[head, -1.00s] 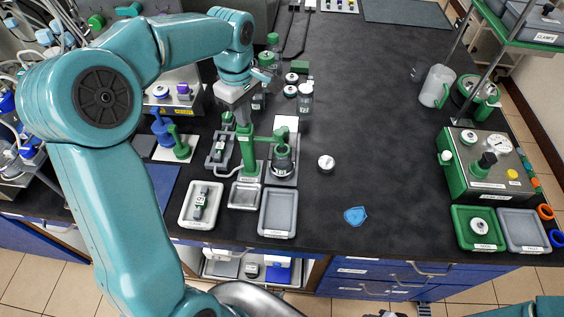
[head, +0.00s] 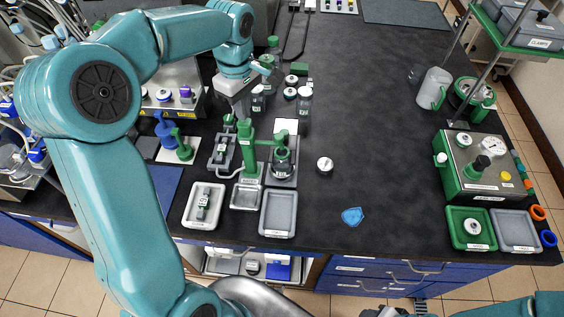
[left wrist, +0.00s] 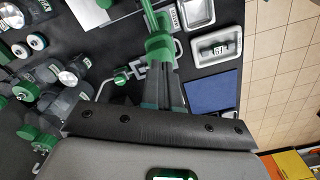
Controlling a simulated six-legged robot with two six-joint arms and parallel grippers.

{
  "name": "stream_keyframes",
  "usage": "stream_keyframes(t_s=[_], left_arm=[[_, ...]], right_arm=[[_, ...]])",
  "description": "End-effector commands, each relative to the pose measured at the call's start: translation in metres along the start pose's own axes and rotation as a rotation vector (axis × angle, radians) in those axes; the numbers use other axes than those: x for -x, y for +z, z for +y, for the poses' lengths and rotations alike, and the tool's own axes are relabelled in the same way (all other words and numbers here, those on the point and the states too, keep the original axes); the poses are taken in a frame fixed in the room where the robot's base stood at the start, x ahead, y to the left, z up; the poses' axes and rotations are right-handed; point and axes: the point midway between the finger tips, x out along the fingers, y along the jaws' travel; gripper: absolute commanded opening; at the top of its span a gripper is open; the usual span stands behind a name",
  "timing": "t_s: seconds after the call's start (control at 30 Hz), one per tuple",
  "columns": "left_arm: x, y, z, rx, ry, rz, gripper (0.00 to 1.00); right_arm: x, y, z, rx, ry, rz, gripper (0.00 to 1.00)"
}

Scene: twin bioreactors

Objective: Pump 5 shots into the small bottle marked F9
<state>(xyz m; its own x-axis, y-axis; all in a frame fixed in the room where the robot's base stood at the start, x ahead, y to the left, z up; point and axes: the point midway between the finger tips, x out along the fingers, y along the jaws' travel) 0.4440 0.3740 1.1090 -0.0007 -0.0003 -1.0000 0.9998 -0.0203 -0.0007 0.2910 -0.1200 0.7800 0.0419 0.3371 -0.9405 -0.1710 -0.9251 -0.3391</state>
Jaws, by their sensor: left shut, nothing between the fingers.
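A green pump stand (head: 248,150) with a side arm rises near the front of the bench. A small dark container (head: 283,168) stands below the arm's green end; I cannot read its label, so I cannot tell if it is F9. My left gripper (head: 243,118) is shut and empty, pointing down at the top of the green post. In the left wrist view its fingers (left wrist: 164,88) lie close together over the green post top (left wrist: 158,45). Whether they touch it I cannot tell. Small clear bottles (head: 305,101) (head: 258,98) stand behind the stand.
A white-capped item (head: 325,165) and a blue piece (head: 352,216) lie to the right. A green-sided gauge box (head: 478,165) stands far right.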

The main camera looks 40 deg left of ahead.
Motion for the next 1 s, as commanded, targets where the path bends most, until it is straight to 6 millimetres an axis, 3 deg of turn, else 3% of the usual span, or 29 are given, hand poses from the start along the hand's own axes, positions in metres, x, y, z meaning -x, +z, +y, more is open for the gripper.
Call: stream_keyframes(t_s=[0.27, 1.0], left_arm=[[-0.002, 0.0, 0.0, 0.0, 0.0, 0.0, 0.0], [-0.033, 0.0, 0.0, 0.0, -0.001, 0.0, 0.0]], right_arm=[[-0.002, 0.0, 0.001, 0.0, 0.0, 0.0, 0.43], [-0.024, -0.001, 0.009, 0.0, 0.0, 0.0, 0.43]])
